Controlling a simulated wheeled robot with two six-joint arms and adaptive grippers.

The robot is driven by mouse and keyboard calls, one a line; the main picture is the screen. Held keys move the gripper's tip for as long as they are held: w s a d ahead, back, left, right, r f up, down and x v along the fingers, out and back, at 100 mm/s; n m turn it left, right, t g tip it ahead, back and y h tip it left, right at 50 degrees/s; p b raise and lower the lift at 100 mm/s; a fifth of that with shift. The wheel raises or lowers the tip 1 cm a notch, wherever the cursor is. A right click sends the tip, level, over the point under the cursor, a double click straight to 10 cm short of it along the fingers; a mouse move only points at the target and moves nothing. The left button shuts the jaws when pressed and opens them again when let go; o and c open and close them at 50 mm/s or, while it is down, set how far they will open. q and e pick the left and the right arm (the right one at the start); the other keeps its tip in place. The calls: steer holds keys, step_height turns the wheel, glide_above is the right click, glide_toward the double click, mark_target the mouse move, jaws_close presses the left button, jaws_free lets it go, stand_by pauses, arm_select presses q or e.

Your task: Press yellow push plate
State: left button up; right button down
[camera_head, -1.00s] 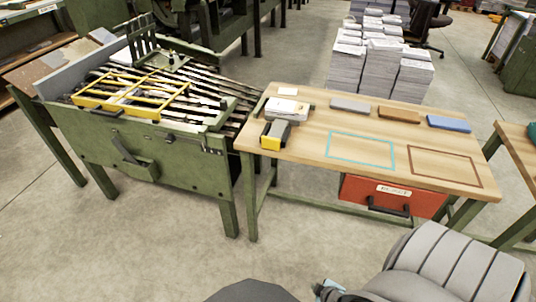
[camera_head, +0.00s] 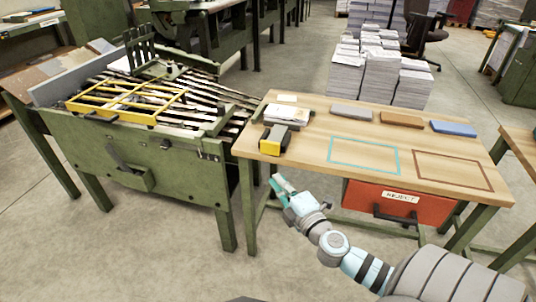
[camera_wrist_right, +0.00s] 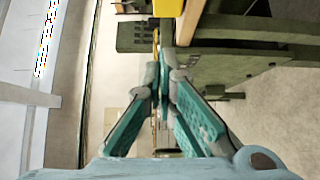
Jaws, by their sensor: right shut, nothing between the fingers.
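The yellow push plate (camera_head: 270,148) is the front face of a small dark grey block at the left front corner of the wooden table. Yellow also shows at the top edge of the right wrist view (camera_wrist_right: 168,8). My right gripper (camera_head: 276,181) is in front of the table's left front corner, below the yellow plate in the picture and apart from it. Its teal fingers are closed together with nothing between them, as the right wrist view shows (camera_wrist_right: 164,62). My left gripper is in neither view.
The wooden table (camera_head: 310,130) also bears a stack of white paper (camera_head: 287,113) and grey, brown and blue blocks. A red drawer (camera_head: 395,203) labelled REJECT hangs below. A green machine (camera_head: 175,165) with a yellow frame (camera_head: 125,101) stands left. The floor in front is clear.

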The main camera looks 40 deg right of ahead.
mark_target(272, 145)
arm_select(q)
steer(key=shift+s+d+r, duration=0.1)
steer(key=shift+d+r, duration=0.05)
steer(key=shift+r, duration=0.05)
arm_select(e)
steer(key=w+d, duration=0.1)
steer(key=w, duration=0.2)
steer(key=w+d, duration=0.2)
steer(key=w, duration=0.2)
steer(key=w+d, duration=0.2)
steer(key=w, duration=0.2)
steer(key=shift+w, duration=0.1)
steer(key=shift+a, duration=0.1)
steer(key=shift+d, duration=0.3)
steer(key=w+d, duration=0.1)
steer(key=w+d+b, duration=0.1)
steer(key=shift+d, duration=0.35)
steer(key=shift+a+r, duration=0.15)
steer(key=shift+r, duration=0.1)
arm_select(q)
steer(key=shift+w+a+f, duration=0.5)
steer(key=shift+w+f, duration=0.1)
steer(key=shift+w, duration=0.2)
